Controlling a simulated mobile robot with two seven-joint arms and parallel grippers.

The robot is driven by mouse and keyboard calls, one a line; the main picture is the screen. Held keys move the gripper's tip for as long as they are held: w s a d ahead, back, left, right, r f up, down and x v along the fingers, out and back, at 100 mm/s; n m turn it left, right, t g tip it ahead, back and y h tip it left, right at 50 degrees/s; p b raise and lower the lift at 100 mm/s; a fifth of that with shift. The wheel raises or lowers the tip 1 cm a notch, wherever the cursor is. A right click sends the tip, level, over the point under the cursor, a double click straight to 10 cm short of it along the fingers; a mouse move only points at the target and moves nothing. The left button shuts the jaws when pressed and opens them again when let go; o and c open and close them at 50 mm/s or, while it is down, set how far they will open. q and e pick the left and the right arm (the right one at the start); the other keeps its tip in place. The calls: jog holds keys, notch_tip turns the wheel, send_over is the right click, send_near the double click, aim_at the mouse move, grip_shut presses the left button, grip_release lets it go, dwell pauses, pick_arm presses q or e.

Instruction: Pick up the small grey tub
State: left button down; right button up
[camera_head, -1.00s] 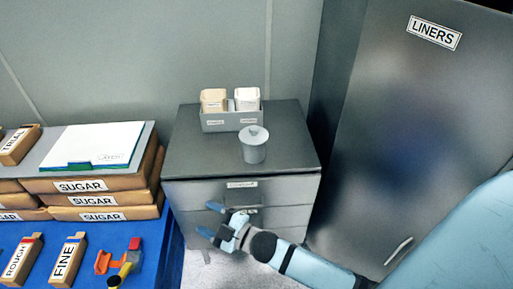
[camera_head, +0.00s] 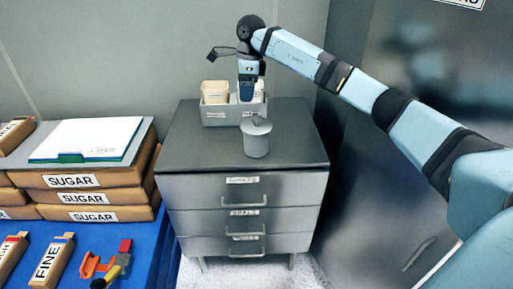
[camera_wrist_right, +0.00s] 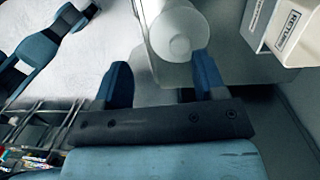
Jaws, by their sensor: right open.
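The small grey tub (camera_head: 256,140), round with a lid and a knob, stands upright on top of the grey drawer cabinet. It also shows in the right wrist view (camera_wrist_right: 172,35), pale and just beyond the fingers. My right gripper (camera_head: 250,98) points down just behind the tub in the head view, in front of the caddy; its fingertips are partly hidden there. In the wrist view its two blue fingers (camera_wrist_right: 163,68) are apart with nothing between them. The left gripper does not show.
A grey caddy (camera_head: 220,118) with labelled containers stands close behind the tub on the cabinet (camera_head: 200,150). A tall dark cabinet (camera_head: 420,80) stands to the right. Sugar packs (camera_head: 85,197) and a blue table (camera_head: 150,235) are at the left. The cabinet top's left is clear.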

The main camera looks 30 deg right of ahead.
aim_at(257, 117)
jog(key=d+r+h, duration=0.1)
jog(key=d+r, duration=0.1)
jog(key=d, duration=0.2)
notch_tip(257, 117, down, 13)
jog(key=shift+a+f, duration=0.1)
jog(key=shift+a, duration=0.05)
grip_shut()
dwell(0.4)
